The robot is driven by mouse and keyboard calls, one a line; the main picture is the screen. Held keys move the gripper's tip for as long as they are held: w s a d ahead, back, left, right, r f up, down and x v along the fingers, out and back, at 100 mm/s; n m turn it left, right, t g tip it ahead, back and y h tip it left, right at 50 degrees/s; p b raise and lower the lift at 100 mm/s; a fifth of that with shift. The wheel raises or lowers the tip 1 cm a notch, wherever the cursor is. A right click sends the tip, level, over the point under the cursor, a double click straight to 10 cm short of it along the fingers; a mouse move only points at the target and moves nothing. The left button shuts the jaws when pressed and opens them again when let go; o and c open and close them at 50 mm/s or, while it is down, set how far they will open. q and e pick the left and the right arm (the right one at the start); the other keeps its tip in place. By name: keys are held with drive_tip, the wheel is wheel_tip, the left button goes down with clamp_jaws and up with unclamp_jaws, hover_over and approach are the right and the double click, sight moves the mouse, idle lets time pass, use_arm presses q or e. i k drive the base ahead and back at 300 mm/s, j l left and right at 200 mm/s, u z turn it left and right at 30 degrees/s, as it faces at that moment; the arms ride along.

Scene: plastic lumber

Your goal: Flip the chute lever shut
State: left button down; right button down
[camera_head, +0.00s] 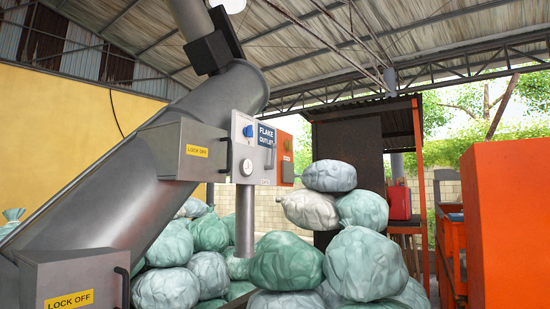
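A large grey metal chute (120,200) slants from the lower left up to the centre top. A white control panel (253,176) labelled "FLAKE OUTLET" is mounted by its upper end. The panel carries a blue knob or switch (248,131) and a round white gauge (247,167). Two grey boxes marked "LOCK OFF", an upper one (190,137) and a lower one (70,270), have dark bar handles on their right sides. I cannot tell which part is the chute lever, or how it is set. Neither of my grippers shows.
Several pale green and white stuffed sacks (287,262) are piled below and right of the panel. An orange machine or cabinet (508,220) stands at the right. A grey vertical pipe (245,220) hangs below the panel.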

sight(274, 146)
drive_tip(key=i+l, duration=0.25)
drive_tip(key=i+l+u, duration=0.1)
drive_tip(key=i+l, duration=0.2)
drive_tip(key=l, duration=0.15)
drive_tip(key=i+l+u, duration=0.1)
drive_tip(key=i+l, duration=0.15)
drive_tip(key=l, duration=0.15)
drive_tip(key=i+l, duration=0.25)
drive_tip(key=l, duration=0.15)
drive_tip(key=i+l+u, duration=0.1)
drive_tip(key=i+l, duration=0.15)
drive_tip(key=l, duration=0.15)
